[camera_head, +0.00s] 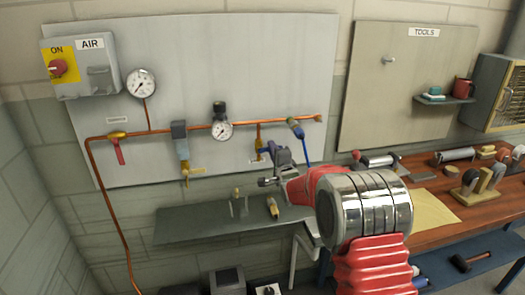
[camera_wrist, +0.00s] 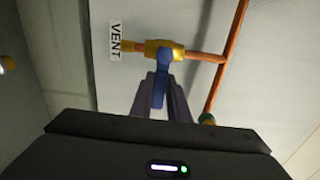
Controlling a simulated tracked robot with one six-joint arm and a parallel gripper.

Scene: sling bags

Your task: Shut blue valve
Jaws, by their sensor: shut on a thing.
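The vent valve has a brass body (camera_wrist: 180,50) and a blue lever (camera_wrist: 161,84). It sits on a short copper branch beside the VENT label (camera_wrist: 115,40). My gripper (camera_wrist: 163,88) is shut on the blue lever, with one dark finger on each side. The lever stands across the branch and runs alongside the main pipe. In the head view my gripper (camera_head: 273,152) reaches the wall panel at the branch, whose brass-coloured upper part (camera_head: 258,134) shows. It hides most of the lever there.
The copper main pipe (camera_head: 155,131) crosses the panel, with a red-levered valve (camera_head: 119,150), a gauge (camera_head: 221,131) and a yellow tap (camera_head: 190,172). A green-and-dark fitting (camera_head: 295,127) with a blue hanging part is close right of my gripper. A grey shelf (camera_head: 190,225) lies below.

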